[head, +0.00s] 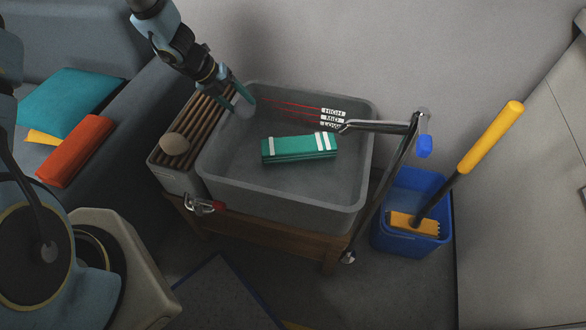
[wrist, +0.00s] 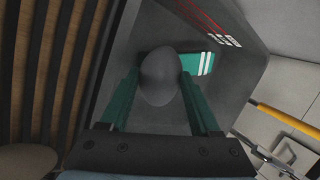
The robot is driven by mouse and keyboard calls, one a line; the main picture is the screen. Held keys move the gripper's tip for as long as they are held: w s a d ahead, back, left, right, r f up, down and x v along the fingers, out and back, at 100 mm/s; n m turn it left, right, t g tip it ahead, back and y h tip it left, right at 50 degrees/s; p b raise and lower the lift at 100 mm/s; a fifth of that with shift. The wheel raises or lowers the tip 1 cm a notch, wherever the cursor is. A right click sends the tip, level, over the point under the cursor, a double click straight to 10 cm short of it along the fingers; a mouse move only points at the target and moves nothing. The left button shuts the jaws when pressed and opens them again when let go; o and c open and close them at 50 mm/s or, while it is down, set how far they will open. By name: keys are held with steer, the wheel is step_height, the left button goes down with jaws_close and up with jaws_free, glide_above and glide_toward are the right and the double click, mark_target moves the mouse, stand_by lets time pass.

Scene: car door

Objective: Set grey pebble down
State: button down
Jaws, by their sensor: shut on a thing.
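My gripper (head: 241,98) reaches down into the back left corner of the grey basin (head: 288,208). It is shut on the grey pebble (wrist: 161,78), a smooth dark oval between the two green fingers in the wrist view. In the head view the grey pebble (head: 244,107) shows small at the fingertips, inside the basin's left wall. I cannot tell whether it touches the basin floor. A second, tan pebble (head: 175,144) lies on the slatted rack (head: 193,121) to the left of the basin.
A green bundle with white bands (head: 298,148) lies on the basin floor, right of my gripper. Red lines lead to HIGH, MID and LOW labels (head: 332,119) on the back wall. A tap (head: 375,126) overhangs the right rim. A blue bucket (head: 410,195) stands right.

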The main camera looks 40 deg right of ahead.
steer(key=s+a+f+m+b, duration=0.1)
steer(key=s+f, duration=0.3)
steer(key=s+a+f+m+g+b, duration=0.1)
steer(key=s+f, duration=0.3)
steer(key=s+a+f+m+b, duration=0.1)
steer(key=s+a+f, duration=0.1)
steer(key=s+f, duration=0.2)
steer(key=shift+s+m+g+y, duration=0.4)
steer(key=shift+s, duration=0.05)
steer(key=shift+f, duration=2.05)
steer(key=shift+c, duration=1.8)
jaws_free()
steer(key=p+v, duration=0.1)
steer(key=v, duration=1.1)
steer(key=shift+p, duration=0.35)
